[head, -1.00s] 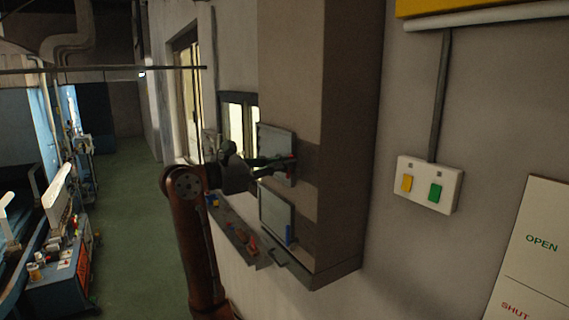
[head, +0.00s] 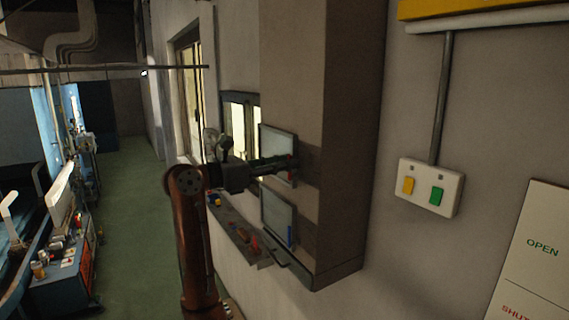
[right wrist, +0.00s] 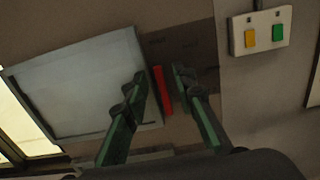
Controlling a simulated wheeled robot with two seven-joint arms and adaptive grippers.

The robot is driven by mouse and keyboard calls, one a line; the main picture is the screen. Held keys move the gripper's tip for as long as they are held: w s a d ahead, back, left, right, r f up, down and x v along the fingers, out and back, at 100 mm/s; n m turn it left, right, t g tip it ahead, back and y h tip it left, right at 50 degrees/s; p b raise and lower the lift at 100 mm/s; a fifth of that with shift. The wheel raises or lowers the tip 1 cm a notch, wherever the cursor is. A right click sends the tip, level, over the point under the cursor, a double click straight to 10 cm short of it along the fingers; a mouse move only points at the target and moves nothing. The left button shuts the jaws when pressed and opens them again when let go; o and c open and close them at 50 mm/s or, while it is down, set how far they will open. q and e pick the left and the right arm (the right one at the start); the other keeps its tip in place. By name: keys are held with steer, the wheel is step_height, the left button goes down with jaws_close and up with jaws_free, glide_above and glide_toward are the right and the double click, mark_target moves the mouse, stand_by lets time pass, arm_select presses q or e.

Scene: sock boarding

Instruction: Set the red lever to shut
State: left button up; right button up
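The red lever (head: 291,174) is a small upright red bar at the right edge of the upper grey panel (head: 278,146) on the wall column. In the right wrist view the red lever (right wrist: 162,90) lies along the panel's edge. My right gripper (head: 286,163) is at the lever, reaching in from the left. In the right wrist view its two green fingers (right wrist: 160,85) are apart, one on each side of the lever, with gaps visible. Whether a finger touches it, I cannot tell. A sign (head: 541,246) at the right reads OPEN above SHUT. My left gripper is not in view.
A narrow ledge (head: 235,228) with small coloured items runs beside the column. A white switch box (head: 429,187) with yellow and green switches is on the right wall. A workbench (head: 62,285) stands at left.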

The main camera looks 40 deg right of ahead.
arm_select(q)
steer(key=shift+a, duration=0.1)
arm_select(e)
steer(key=shift+a, duration=0.1)
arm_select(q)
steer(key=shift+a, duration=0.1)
arm_select(e)
steer(key=w+a, duration=0.1)
steer(key=a, duration=1.1)
steer(key=shift+w, duration=0.2)
